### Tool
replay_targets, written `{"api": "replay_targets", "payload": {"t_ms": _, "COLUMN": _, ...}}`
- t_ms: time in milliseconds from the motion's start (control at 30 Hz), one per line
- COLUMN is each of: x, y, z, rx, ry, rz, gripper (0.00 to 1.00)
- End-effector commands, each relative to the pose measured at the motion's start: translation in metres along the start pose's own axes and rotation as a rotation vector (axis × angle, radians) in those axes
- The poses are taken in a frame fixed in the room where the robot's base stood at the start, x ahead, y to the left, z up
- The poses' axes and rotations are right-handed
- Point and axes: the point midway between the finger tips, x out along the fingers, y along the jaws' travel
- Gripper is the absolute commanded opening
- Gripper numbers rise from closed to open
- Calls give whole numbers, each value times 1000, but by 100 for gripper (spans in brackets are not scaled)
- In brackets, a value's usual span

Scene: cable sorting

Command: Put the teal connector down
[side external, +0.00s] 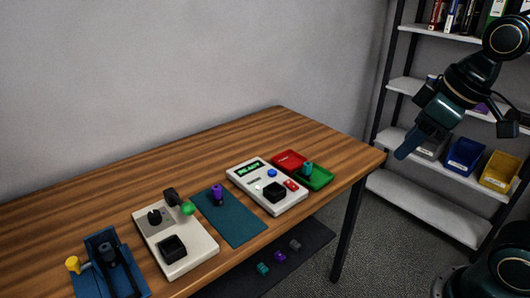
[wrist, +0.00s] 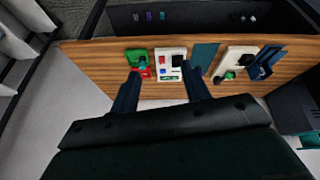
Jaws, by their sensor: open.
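The teal connector (side external: 308,168) stands on the green tray (side external: 319,180) near the right end of the wooden table. In the wrist view, a small teal patch (wrist: 142,63) shows at the green tray (wrist: 136,53). My gripper (side external: 405,151) is raised in the air to the right of the table, well apart from the connector. In the wrist view, my gripper's two fingers (wrist: 160,77) are spread with nothing between them.
A red tray (side external: 287,157) adjoins the green one. A white panel box (side external: 240,176), a teal mat (side external: 240,225) with a purple connector (side external: 217,194), a white knob box (side external: 193,247) and a blue fixture (side external: 132,278) line the table. A shelf rack (side external: 412,86) stands at right.

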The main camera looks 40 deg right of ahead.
Motion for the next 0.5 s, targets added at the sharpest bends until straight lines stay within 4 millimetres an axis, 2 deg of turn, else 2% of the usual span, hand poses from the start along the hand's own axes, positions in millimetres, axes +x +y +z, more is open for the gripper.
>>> {"api": "replay_targets", "payload": {"t_ms": 100, "x": -2, "y": -7, "z": 23, "rx": 81, "ry": 33, "rz": 0, "gripper": 46}}
{"api": "replay_targets", "payload": {"t_ms": 200, "x": -1, "y": -11, "z": 36, "rx": 135, "ry": 53, "rz": -1, "gripper": 46}}
{"api": "replay_targets", "payload": {"t_ms": 500, "x": 1, "y": -15, "z": 49, "rx": 191, "ry": 70, "rz": -4, "gripper": 46}}
